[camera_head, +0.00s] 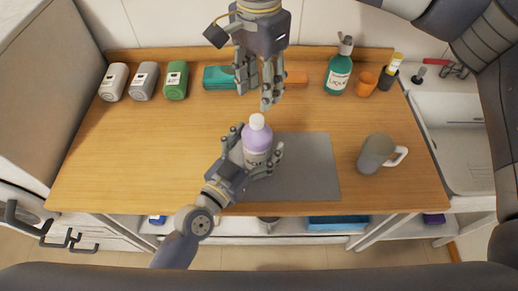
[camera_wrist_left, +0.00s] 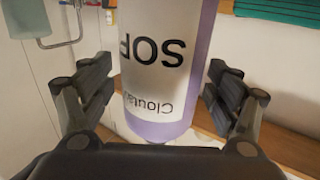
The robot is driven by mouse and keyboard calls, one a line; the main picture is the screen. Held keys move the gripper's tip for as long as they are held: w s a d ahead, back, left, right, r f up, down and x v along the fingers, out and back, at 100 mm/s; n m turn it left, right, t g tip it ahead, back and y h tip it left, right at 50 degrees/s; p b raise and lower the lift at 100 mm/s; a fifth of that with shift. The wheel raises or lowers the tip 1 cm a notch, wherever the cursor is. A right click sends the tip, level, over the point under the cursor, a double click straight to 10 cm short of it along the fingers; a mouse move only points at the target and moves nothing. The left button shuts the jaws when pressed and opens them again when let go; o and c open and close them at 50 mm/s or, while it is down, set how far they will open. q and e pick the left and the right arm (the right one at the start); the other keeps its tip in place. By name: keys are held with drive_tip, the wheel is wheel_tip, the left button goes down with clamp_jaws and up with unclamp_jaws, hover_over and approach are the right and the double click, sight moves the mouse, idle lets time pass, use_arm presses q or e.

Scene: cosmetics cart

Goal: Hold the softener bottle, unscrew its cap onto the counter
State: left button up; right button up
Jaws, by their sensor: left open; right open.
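The softener bottle (camera_head: 257,141), purple with a white label and a white cap (camera_head: 257,121), stands upright on the grey mat (camera_head: 310,165). My left gripper (camera_head: 257,160) is open with its fingers on either side of the bottle. In the left wrist view the bottle (camera_wrist_left: 165,60) stands between the two open fingers, with gaps at both sides. My right gripper (camera_head: 259,88) is open, points down, and hangs above and behind the cap, apart from it. The cap is on the bottle.
A grey mug (camera_head: 376,154) stands right of the mat. A green soap bottle (camera_head: 338,74), an orange cup (camera_head: 366,83) and a sink (camera_head: 450,140) are at the right. Several containers (camera_head: 143,82) stand at the back left. The counter's left middle is clear.

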sight(257, 118)
use_arm(q)
drive_tip(key=shift+s+a+r, duration=0.15)
drive_tip(key=shift+r, duration=0.05)
use_arm(e)
drive_tip(key=shift+s+a+r, duration=0.25)
drive_tip(key=shift+s+a, duration=0.15)
drive_tip(key=shift+s, duration=0.05)
use_arm(q)
drive_tip(key=shift+f, duration=0.1)
drive_tip(key=shift+c, duration=1.3)
use_arm(e)
drive_tip(key=shift+w+d+f, duration=0.1)
drive_tip(key=shift+w+d, duration=0.05)
use_arm(q)
drive_tip(key=shift+w, duration=0.2)
drive_tip(key=c, duration=0.5)
use_arm(e)
drive_tip(key=shift+w, duration=0.1)
use_arm(q)
clamp_jaws()
use_arm(e)
drive_tip(key=m, duration=1.2)
drive_tip(key=shift+m, duration=0.3)
drive_tip(key=m, duration=0.8)
drive_tip(key=shift+m, duration=0.3)
drive_tip(key=m, duration=0.9)
drive_tip(key=shift+m, duration=0.4)
drive_tip(key=shift+f+m, duration=0.3)
wheel_tip(257, 118, down, 7)
drive_tip(key=shift+f, duration=0.2)
